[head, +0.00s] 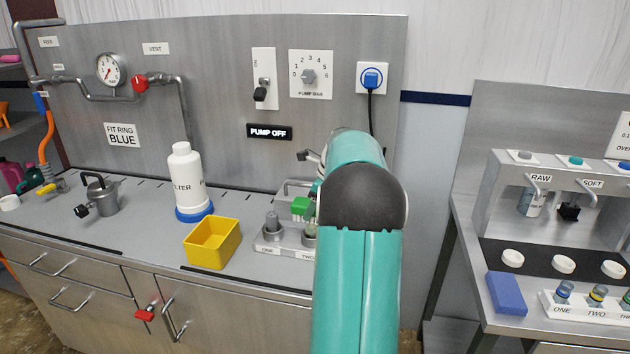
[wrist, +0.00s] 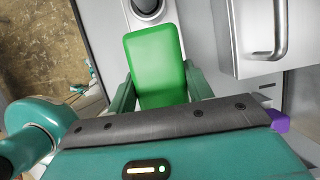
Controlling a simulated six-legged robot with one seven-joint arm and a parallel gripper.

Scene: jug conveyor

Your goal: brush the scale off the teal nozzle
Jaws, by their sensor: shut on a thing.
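My gripper (wrist: 160,76) is shut on a green block (wrist: 157,62), which has a flat, rounded-corner face between the two fingers. The green block also shows in the head view (head: 302,205), just above a grey two-place stand (head: 268,247) labelled ONE and TWO. A grey upright piece (head: 272,222) stands in place ONE. Another piece (head: 310,232) in place TWO is partly hidden by my arm. I cannot make out a teal nozzle or its scale in either view.
A yellow bin (head: 213,243) and a white filter bottle (head: 186,180) with a blue ring stand left of the stand. A grey can (head: 101,196) is farther left. A separate bench at right holds taps marked RAW and SOFT, a blue block (head: 506,293) and several vials.

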